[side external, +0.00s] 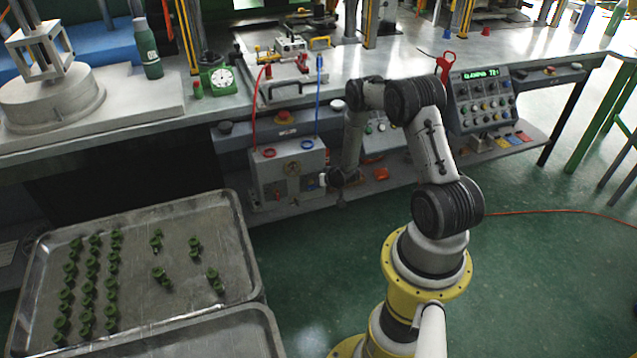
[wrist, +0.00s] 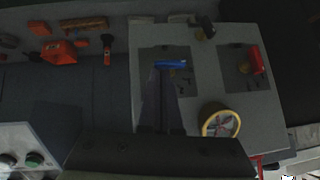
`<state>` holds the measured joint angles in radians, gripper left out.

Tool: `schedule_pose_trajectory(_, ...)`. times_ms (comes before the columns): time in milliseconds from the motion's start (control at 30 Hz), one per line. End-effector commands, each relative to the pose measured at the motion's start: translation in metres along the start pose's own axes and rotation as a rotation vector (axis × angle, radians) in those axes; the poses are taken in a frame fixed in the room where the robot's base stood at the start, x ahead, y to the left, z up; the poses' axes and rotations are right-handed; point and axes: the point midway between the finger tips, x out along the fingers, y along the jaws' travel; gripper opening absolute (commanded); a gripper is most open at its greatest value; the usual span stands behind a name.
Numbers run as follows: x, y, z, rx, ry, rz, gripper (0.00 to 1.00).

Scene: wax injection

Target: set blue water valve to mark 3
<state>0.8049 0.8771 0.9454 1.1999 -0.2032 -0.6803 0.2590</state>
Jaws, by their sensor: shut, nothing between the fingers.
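The blue water valve (wrist: 170,64) shows in the wrist view as a short blue handle lying nearly level across the picture, on a dark square of the grey valve box. The marks around it are too dark and small to read. My gripper (wrist: 160,78) is shut and empty, its fingertips just below the blue handle in the picture; I cannot tell whether they touch it. In the side view my gripper (side external: 324,180) is at the right side of the front of the valve box (side external: 272,178), and the blue handle is hard to make out.
A red valve (wrist: 257,60) and a yellow-rimmed gauge (wrist: 220,122) are on the same box face. Red and blue hoses rise from the box top. A control panel (side external: 482,100) stands right on the bench. A metal tray (side external: 200,215) with green parts is at front left.

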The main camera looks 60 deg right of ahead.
Motion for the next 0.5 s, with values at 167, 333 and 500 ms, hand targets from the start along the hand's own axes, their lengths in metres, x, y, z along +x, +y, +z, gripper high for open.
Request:
schedule_pose_trajectory(167,0.0004,0.0024,0.0001,0.028,0.001,-0.026,0.0)
schedule_pose_trajectory(333,0.0008,0.0035,0.0004,0.057,0.001,-0.055,0.0)
schedule_pose_trajectory(500,0.0016,0.0053,0.0017,0.087,0.0,-0.087,0.0)
